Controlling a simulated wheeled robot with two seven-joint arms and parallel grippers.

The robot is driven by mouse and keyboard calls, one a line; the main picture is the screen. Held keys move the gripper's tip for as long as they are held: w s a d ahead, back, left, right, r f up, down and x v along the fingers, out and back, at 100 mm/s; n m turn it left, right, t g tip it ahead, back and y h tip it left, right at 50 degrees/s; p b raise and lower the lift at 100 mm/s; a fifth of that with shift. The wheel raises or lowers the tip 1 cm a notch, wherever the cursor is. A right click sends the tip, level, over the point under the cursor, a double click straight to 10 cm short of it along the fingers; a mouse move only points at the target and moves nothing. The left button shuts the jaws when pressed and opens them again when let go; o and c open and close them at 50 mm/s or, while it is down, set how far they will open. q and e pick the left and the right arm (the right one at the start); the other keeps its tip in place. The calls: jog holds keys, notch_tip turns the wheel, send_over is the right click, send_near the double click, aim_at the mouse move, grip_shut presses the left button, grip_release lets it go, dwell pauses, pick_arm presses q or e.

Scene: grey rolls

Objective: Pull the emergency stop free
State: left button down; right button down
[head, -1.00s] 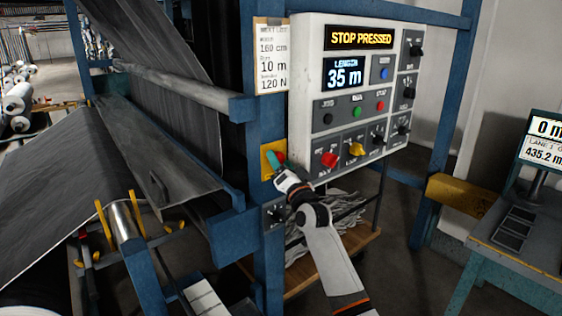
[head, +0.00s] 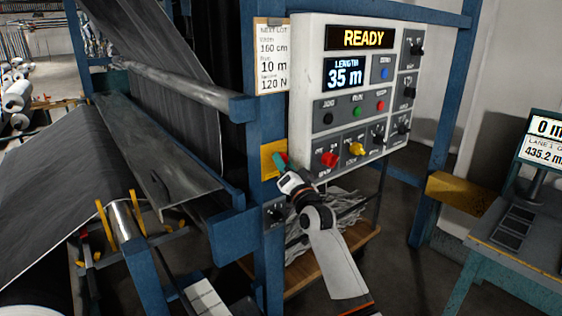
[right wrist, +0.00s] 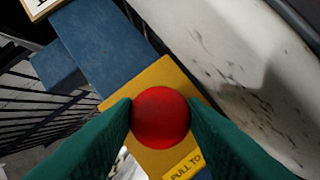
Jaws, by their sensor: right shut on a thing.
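The emergency stop is a round red button (right wrist: 160,118) on a yellow plate (right wrist: 158,76) fixed to the blue post. In the right wrist view the two green fingers of my right gripper (right wrist: 160,122) close on the button from both sides. In the head view my right gripper (head: 283,164) is at the yellow box (head: 268,152), below the left edge of the control panel (head: 307,100), and hides the button. The panel display (head: 363,38) reads READY. My left gripper is not in view.
The panel carries several knobs and buttons, including a red knob (head: 329,159) just right of my right gripper. The blue post (head: 268,240) stands beside it. A wide grey fabric sheet (head: 60,180) runs at left, and a teal table (head: 530,255) stands at right.

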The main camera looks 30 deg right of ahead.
jog(key=shift+f, duration=0.2)
jog(key=c, duration=1.3)
grip_release()
jog(key=o, duration=0.3)
jog(key=shift+s, duration=0.1)
jog(key=shift+o, duration=0.7)
jog(key=shift+s+r, duration=0.15)
jog(key=shift+r, duration=0.05)
jog(key=shift+f, duration=0.1)
jog(key=b+v, duration=0.3)
jog(key=v, duration=0.9)
